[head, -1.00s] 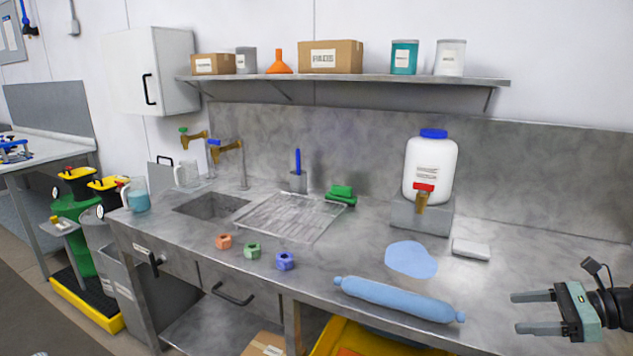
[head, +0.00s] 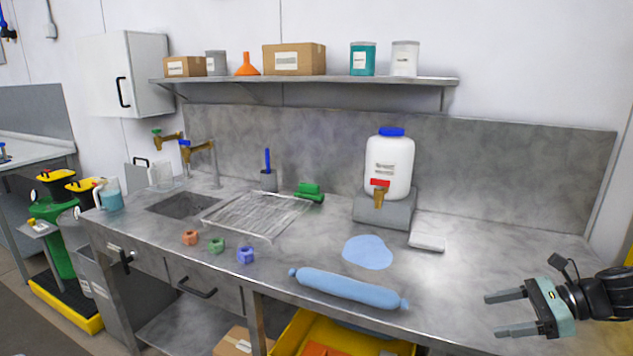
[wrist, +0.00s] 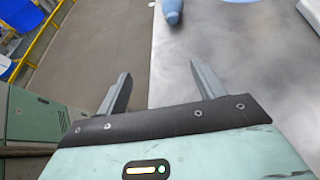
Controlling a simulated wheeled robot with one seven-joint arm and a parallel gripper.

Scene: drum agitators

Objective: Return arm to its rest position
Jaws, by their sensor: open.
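My gripper (head: 512,314) is at the lower right of the head view, over the right front part of the steel counter (head: 470,265). Its two grey fingers are apart and nothing is between them. In the wrist view my gripper (wrist: 163,85) points past the counter's front edge, with floor on the left and counter on the right. My black arm (head: 605,295) enters from the right edge of the head view.
A blue absorbent roll (head: 348,288) lies along the counter's front edge, left of my gripper. Behind it are a blue puddle (head: 368,252), a white pad (head: 427,242) and a white jug (head: 390,165) on a stand. A yellow bin (head: 290,335) stands below the counter.

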